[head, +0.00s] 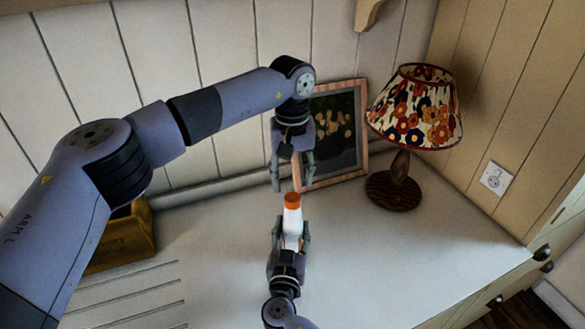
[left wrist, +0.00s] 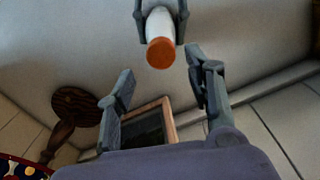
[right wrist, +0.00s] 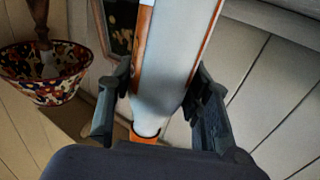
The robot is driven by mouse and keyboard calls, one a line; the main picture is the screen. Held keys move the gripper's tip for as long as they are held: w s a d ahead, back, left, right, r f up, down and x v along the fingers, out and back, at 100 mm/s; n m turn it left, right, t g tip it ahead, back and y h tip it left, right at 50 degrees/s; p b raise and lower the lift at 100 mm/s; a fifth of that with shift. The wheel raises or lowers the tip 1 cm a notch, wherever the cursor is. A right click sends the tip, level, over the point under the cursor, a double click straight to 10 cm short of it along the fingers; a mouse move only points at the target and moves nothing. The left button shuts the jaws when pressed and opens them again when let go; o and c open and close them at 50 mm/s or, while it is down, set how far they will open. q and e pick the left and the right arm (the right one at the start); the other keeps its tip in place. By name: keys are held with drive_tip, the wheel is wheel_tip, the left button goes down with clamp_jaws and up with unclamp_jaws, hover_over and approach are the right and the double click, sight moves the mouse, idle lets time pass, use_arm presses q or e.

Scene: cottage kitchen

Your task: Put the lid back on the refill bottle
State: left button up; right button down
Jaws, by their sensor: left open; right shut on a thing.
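The refill bottle (head: 292,218) is white and stands upright in my right gripper (head: 290,224), held above the worktop. Its orange lid (head: 292,199) is at the bottle's upper end. I cannot tell how firmly it sits. The left wrist view shows the lid (left wrist: 161,53) end-on, just beyond the open fingers. My left gripper (head: 293,187) is open and empty, pointing down just above the lid and apart from it. In the upside-down right wrist view the bottle (right wrist: 172,60) lies between the fingers, with part of the orange lid (right wrist: 146,136) at its neck.
A lamp with a flowered shade (head: 415,108) stands at the back right. A framed picture (head: 338,135) leans on the wall behind my left gripper. A yellow-brown box (head: 122,240) is at the left, partly behind my left arm. The worktop's front right is clear.

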use_arm(q)
drive_tip(key=n, duration=0.6)
drive_tip(key=shift+r, duration=0.25)
drive_tip(key=n, duration=0.4)
drive_tip(key=shift+r, duration=0.1)
drive_tip(key=n, duration=0.4)
drive_tip(key=shift+r, duration=0.15)
drive_tip(key=n, duration=0.4)
drive_tip(key=shift+r, duration=0.15)
drive_tip(key=n, duration=0.4)
drive_tip(key=shift+r, duration=0.1)
drive_tip(key=n, duration=0.4)
drive_tip(key=shift+r, duration=0.15)
drive_tip(key=n, duration=0.4)
drive_tip(key=shift+r, duration=0.1)
drive_tip(key=n, duration=0.5)
drive_tip(key=shift+r, duration=0.15)
